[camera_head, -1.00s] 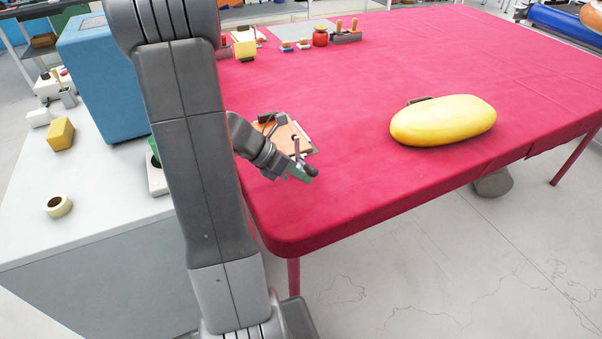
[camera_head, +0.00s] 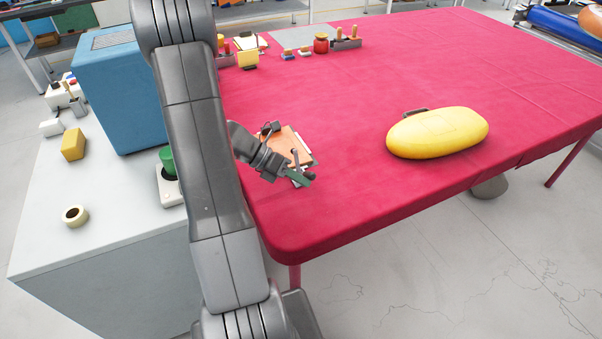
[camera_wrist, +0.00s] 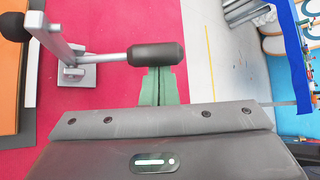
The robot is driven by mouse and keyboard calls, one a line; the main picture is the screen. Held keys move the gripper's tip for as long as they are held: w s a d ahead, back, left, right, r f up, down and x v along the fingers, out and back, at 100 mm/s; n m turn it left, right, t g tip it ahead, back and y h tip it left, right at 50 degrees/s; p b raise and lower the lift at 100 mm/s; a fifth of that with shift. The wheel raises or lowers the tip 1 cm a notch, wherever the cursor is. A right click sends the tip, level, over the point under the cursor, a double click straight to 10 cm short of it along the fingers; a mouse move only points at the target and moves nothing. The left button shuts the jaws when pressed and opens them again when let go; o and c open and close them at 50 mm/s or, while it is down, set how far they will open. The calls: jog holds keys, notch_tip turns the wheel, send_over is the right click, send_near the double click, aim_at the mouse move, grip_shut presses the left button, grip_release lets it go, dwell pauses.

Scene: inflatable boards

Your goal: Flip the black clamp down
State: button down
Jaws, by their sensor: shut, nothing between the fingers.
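The clamp (camera_wrist: 68,52) shows at the left of the wrist view, a grey metal frame on a small base plate. Its lever reaches right to a thick black handle (camera_wrist: 155,54). My gripper (camera_wrist: 158,82) has its green fingers shut and empty. The fingertips are right at the black handle; I cannot tell if they touch it. In the head view my gripper (camera_head: 301,179) is low at the table's near left corner, just in front of the clamp (camera_head: 296,160), which it partly hides. The clamp stands beside an orange board (camera_head: 284,144).
A yellow inflatable (camera_head: 438,133) lies on the red-covered table (camera_head: 350,190), right of the clamp, with clear cloth between. Small tools and a red jar (camera_head: 320,43) stand at the back. A grey side table (camera_head: 120,205) with a blue box (camera_head: 112,85) is left of my arm.

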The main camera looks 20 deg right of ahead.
jog(key=r+g+p, duration=0.1)
jog(key=w+r+n+g+p, duration=0.1)
jog(key=p, duration=0.1)
jog(key=shift+w+a+h+p, duration=0.1)
jog(key=shift+w+h+p, duration=0.2)
jog(key=shift+h, duration=0.1)
jog(key=shift+w+r+n+g+p, duration=0.4)
jog(key=shift+w+n+p, duration=0.1)
jog(key=shift+p, duration=0.25)
jog(key=w+p, duration=0.1)
jog(key=w, duration=0.5)
jog(key=shift+a+r, duration=0.25)
jog(key=shift+r, duration=0.1)
jog(key=shift+w, duration=0.3)
jog(key=shift+w+a, duration=0.1)
jog(key=b+v, duration=0.2)
jog(key=v, duration=1.1)
jog(key=shift+a, duration=0.3)
